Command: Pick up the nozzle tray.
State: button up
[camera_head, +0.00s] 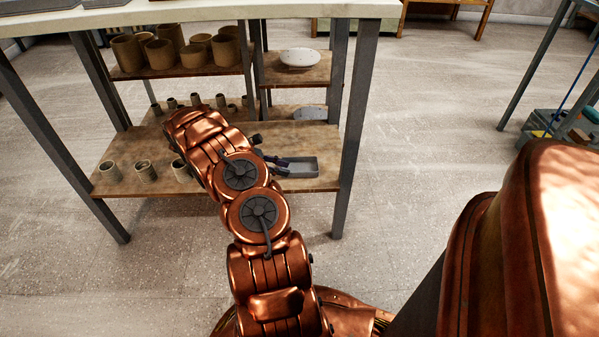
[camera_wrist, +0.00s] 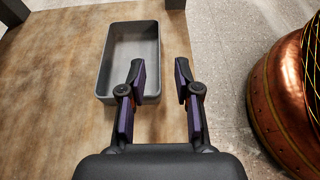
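The nozzle tray looks to be the grey rectangular tray (camera_head: 302,167) on the lower wooden shelf, near its right end. In the wrist view the tray (camera_wrist: 113,50) is empty and lies flat, with its near right corner between my fingers. My gripper (camera_wrist: 160,65) is open. Its left finger lies over the inside of the tray and its right finger is outside, past the right wall. I cannot tell whether either finger touches the wall. In the head view my gripper (camera_head: 279,165) is partly hidden behind my arm, at the tray's left end.
The lower shelf (camera_head: 240,185) sits under a white tabletop (camera_head: 270,14). Small clay cups (camera_head: 146,171) stand to the left, and larger pots (camera_head: 160,54) stand on the shelf above. A table leg (camera_head: 355,130) rises just right of the tray. Open floor (camera_head: 430,150) lies to the right.

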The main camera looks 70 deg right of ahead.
aim_at(300, 173)
jog(key=b+x, duration=0.1)
jog(key=x, duration=0.2)
jog(key=b+x, duration=0.2)
jog(key=x, duration=0.1)
jog(key=shift+f, duration=0.4)
jog(key=shift+s+d+f, duration=0.1)
jog(key=shift+s+d, duration=0.05)
jog(key=shift+s, duration=0.15)
grip_shut()
